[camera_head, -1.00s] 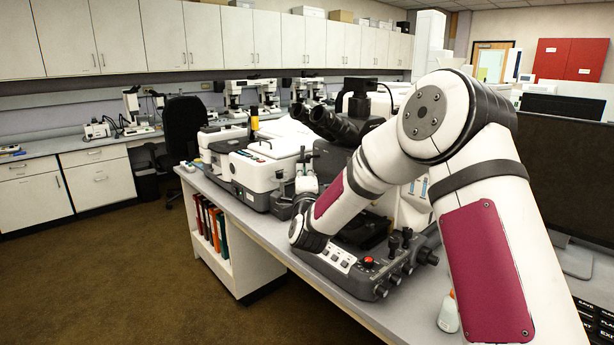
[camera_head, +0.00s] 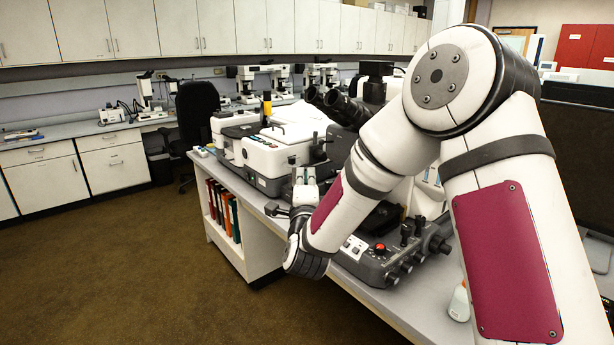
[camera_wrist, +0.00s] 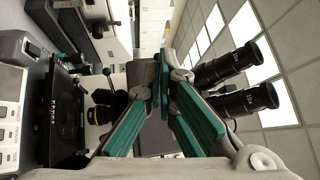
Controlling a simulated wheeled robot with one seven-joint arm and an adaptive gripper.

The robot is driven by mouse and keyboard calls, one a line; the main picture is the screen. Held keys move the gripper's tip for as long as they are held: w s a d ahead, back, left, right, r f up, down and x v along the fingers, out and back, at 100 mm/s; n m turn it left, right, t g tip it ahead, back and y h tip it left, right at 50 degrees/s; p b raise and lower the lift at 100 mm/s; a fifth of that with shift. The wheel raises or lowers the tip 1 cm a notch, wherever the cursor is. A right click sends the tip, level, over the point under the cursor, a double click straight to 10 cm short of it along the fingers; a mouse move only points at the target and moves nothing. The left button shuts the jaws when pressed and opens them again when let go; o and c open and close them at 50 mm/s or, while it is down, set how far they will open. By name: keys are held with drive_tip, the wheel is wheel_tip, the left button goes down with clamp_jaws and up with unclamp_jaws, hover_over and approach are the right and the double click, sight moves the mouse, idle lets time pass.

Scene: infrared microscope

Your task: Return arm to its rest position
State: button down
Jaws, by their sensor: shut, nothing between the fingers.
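My arm, white with dark red panels, reaches from the right of the head view over the bench, with its elbow high and its forearm sloping down left. My gripper (camera_head: 304,174) points up beside the microscope, partly hard to make out. In the wrist view its green-padded fingers (camera_wrist: 162,70) meet at the tips, shut and empty. The infrared microscope (camera_head: 375,115) stands behind the forearm, which hides part of it. In the wrist view its two black eyepieces (camera_wrist: 235,85) lie right of the fingers, and its dark stage (camera_wrist: 62,120) lies left. I see no contact with the gripper.
A white instrument unit (camera_head: 275,155) sits on the bench (camera_head: 375,305) left of the gripper. A small bottle (camera_head: 460,303) stands near my upper arm. A dark monitor (camera_head: 580,160) is at the right. Binders (camera_head: 223,208) fill the bench-end shelf. The brown floor (camera_head: 130,270) at left is clear.

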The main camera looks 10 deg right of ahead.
drive_tip(key=shift+r, duration=0.1)
drive_tip(key=s+a+r+n+g+y+p, duration=0.2)
drive_tip(key=s+r+n+g+y, duration=0.35)
drive_tip(key=s+n, duration=0.55)
drive_tip(key=s+d+n+g, duration=0.3)
drive_tip(key=s, duration=0.8)
drive_tip(key=s+d+n+g+h+p, duration=0.1)
drive_tip(key=s+d+n+g, duration=0.2)
drive_tip(key=s, duration=0.9)
drive_tip(key=s+d+f+n+g+h+p, duration=0.1)
drive_tip(key=s+d+g, duration=0.3)
drive_tip(key=s, duration=0.8)
drive_tip(key=shift+n, duration=0.9)
